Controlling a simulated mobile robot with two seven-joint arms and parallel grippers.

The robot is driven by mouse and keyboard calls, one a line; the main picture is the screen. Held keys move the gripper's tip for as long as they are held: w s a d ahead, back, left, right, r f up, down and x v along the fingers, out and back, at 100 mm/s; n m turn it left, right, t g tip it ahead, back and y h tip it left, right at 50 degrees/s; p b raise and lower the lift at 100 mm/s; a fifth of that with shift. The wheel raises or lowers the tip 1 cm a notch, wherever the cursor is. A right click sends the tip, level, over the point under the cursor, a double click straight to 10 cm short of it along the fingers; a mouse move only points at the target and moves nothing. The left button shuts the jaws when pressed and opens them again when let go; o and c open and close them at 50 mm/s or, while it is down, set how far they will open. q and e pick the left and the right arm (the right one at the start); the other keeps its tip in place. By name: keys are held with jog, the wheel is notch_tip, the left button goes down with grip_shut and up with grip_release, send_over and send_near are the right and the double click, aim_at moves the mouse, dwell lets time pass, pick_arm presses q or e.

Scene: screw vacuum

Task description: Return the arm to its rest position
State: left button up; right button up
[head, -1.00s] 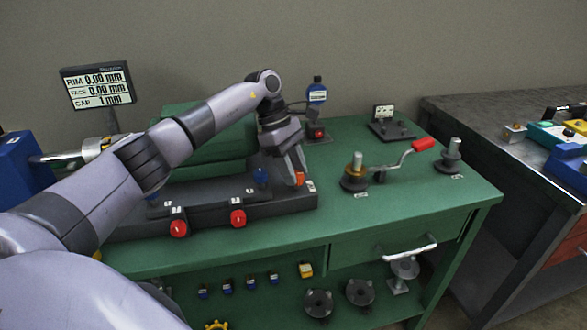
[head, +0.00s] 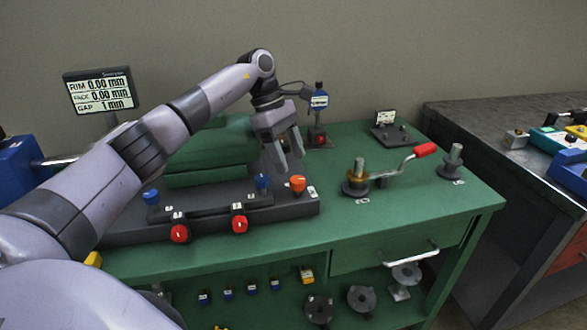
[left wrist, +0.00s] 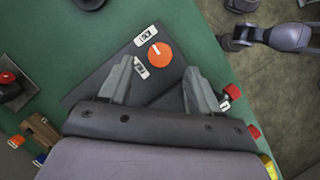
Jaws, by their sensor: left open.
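My left gripper (head: 290,163) hangs above the right end of the dark base (head: 306,208), with its fingers apart and nothing between them. An orange knob (head: 297,183) sits on that base just below and right of the fingertips. In the left wrist view, the two spread fingers of my left gripper (left wrist: 160,80) lie on either side below the orange knob (left wrist: 159,54), which shows a white line and small labels beside it. The gripper appears apart from the knob. My left arm reaches in from the left over the green bench. My right gripper is not in view.
The green bench (head: 400,215) carries a red-handled crank (head: 400,165), a gauge post (head: 318,110) behind the gripper, and two red knobs (head: 180,233) along the base's front. A display (head: 99,90) stands at back left. A dark table (head: 480,125) stands at right.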

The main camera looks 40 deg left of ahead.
pick_arm(q)
jog(key=shift+v, duration=1.05)
